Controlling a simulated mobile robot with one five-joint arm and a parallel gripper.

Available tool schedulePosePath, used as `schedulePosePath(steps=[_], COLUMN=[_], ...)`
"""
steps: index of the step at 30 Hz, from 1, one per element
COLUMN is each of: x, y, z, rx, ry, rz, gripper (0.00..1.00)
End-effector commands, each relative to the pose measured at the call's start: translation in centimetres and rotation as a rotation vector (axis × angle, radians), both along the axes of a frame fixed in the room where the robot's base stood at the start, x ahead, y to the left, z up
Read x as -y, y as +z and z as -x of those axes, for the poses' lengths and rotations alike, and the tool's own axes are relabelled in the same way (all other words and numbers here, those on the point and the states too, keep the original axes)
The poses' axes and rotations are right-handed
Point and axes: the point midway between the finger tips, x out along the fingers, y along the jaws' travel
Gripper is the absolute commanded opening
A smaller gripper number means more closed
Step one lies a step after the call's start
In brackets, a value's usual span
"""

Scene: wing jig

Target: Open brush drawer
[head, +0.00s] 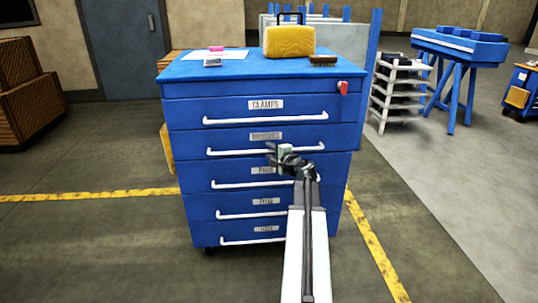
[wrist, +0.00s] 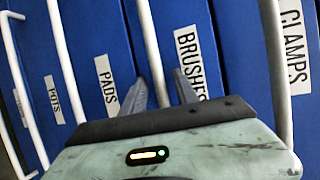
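The brush drawer is the second from the top in the blue cabinet, and its front (head: 190,142) is flush with the others. Its BRUSHES label (wrist: 191,63) shows in the wrist view, which is turned sideways. Its white bar handle (head: 230,151) runs below the label, and also shows in the wrist view (wrist: 150,40). My gripper (head: 277,152) is in front of this handle, a little right of its middle. In the wrist view my gripper (wrist: 162,88) has its fingers apart, and the handle appears between them. I cannot tell whether they touch it.
The CLAMPS drawer (head: 240,112) is above and the PADS drawer (head: 195,178) below, both closed. A yellow case (head: 289,42) and a brush (head: 323,60) are on the cabinet top. A red lock (head: 343,87) is at the upper right.

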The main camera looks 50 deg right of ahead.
Motion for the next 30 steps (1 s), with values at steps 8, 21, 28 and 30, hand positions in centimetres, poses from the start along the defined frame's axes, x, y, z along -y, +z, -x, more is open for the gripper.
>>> schedulePosePath(steps=[8,21,28,30], x=[0.13,0.16,0.18,0.19], y=[-0.08,-0.08,-0.09,-0.09], z=[-0.41,-0.35,-0.33,-0.33], rx=[0.000,-0.001,-0.001,-0.001], ry=[0.000,-0.001,-0.001,-0.001], rz=[0.001,0.001,0.001,0.001], gripper=[0.33,0.00,0.00,0.00])
